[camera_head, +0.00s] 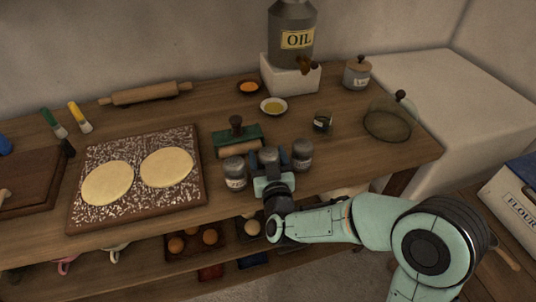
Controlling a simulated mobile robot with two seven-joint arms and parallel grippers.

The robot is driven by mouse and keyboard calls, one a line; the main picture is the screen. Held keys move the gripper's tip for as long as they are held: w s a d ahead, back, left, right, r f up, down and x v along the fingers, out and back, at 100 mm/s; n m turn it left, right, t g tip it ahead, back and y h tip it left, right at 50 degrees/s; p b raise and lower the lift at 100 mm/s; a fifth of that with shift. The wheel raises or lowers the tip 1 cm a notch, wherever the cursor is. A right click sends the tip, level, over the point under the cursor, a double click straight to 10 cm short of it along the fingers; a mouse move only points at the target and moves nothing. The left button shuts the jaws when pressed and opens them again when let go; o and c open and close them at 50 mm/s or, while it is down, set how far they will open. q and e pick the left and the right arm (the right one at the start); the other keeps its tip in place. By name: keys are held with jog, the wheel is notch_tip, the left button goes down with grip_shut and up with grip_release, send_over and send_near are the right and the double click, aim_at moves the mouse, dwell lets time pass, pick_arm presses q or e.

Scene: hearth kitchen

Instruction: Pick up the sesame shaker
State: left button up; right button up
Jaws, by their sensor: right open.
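Three small grey-lidded shakers stand in a row near the front edge of the wooden table: a left shaker (235,174), a middle shaker (268,155) and a right shaker (302,156). Their labels are too small to read, so I cannot tell which is the sesame shaker. My right gripper (269,164) reaches in from the front right, its open fingers on either side of the middle shaker. The gripper hides the lower part of that shaker. I cannot tell whether the fingers touch it. My left gripper is not in view.
A floured board (188,201) with two dough rounds is at left. A small dark-rimmed jar (322,122) and a glass dome (388,122) are at right. Eggs sit on the shelf below.

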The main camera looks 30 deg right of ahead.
jog(key=shift+r, duration=0.1)
jog(key=shift+s, duration=0.1)
jog(key=c, duration=0.8)
